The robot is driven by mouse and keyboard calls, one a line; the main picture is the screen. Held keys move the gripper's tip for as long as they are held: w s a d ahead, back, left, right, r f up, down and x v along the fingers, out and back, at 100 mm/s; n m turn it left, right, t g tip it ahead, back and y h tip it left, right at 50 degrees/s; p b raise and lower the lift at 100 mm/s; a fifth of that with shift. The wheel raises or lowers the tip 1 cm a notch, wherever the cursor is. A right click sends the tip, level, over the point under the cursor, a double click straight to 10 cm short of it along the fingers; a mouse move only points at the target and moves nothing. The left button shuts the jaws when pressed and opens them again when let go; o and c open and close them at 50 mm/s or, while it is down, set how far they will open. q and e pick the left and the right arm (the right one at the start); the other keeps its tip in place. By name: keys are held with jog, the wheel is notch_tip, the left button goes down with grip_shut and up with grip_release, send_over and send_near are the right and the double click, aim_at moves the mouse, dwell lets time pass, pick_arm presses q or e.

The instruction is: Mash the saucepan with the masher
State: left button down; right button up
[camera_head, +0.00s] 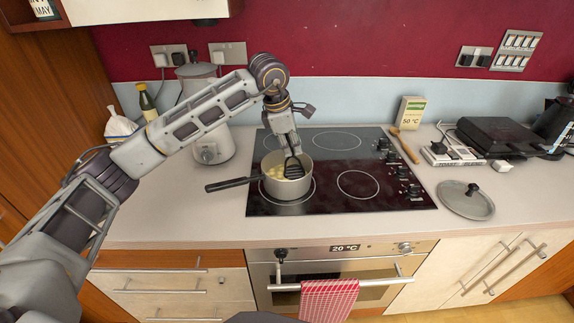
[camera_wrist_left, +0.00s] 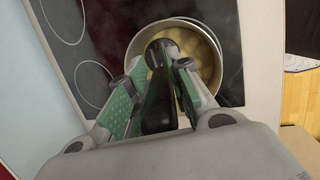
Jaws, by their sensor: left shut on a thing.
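A cream saucepan (camera_head: 297,187) with a dark handle (camera_head: 233,183) pointing left stands on the front left ring of the hob. Yellowish lumps lie in it and also show in the left wrist view (camera_wrist_left: 204,48). My left gripper (camera_head: 291,149) is above the saucepan, pointing down, shut on the masher (camera_head: 293,166). In the left wrist view the masher's dark handle (camera_wrist_left: 160,98) is between the green-padded fingers of my left gripper (camera_wrist_left: 161,85). The masher's lower end is inside the saucepan's rim. Whether it touches the lumps I cannot tell. My right gripper is not in view.
The black hob (camera_head: 335,204) has its other rings bare. A lid (camera_head: 466,199) and a wooden spoon (camera_head: 405,146) lie to the right. A food processor (camera_head: 210,149) stands behind my left arm. A red checked towel (camera_head: 328,299) hangs on the oven door.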

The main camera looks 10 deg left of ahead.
pick_arm(q)
jog(key=shift+s+a+r+b, duration=0.2)
jog(key=shift+s+a, duration=0.2)
jog(key=shift+a, duration=0.4)
jog(key=shift+s+a+r+b, duration=0.1)
jog(key=shift+s+a+r, duration=0.25)
jog(key=shift+a, duration=0.45)
jog(key=shift+s+a+r+b, duration=0.15)
jog(key=shift+s+a, duration=0.3)
jog(key=shift+a, duration=0.35)
jog(key=shift+f, duration=0.15)
jog(key=shift+a+f+b, duration=0.1)
jog(key=shift+f+b, duration=0.4)
jog(key=shift+f, duration=0.05)
